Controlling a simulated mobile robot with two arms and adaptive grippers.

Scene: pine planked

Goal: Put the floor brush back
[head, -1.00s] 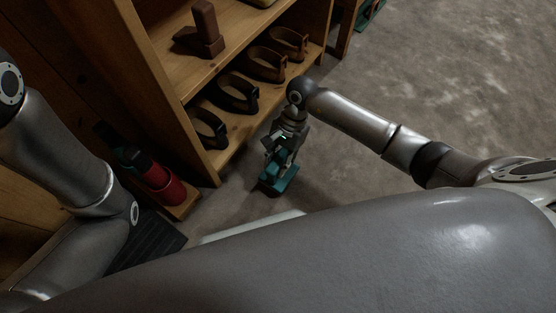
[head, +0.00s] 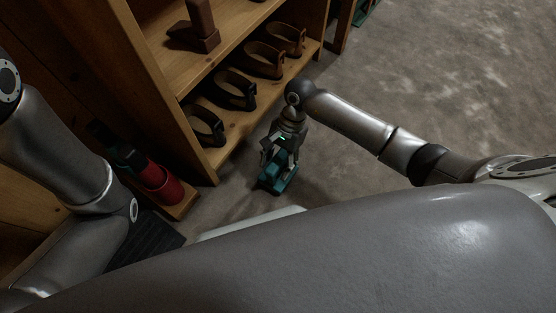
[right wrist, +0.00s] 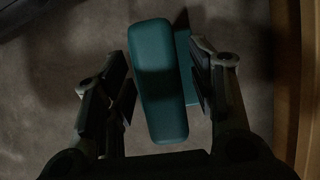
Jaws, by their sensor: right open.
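The teal floor brush (head: 279,180) is on the concrete floor in front of the shelf unit. In the right wrist view its long rounded teal handle (right wrist: 158,80) lies between the two fingers, with a lower teal part (right wrist: 188,65) showing to its right. My right gripper (head: 277,160) points down over the brush. Its fingers (right wrist: 165,88) are open on either side of the handle, with visible gaps. The underside of the brush is hidden. My left arm shows at the left of the head view, but its gripper does not.
A wooden shelf unit (head: 180,95) stands just behind the brush, with several dark and brown strap-like holders (head: 235,90) on its lower shelf. Open floor (head: 430,80) lies to the right.

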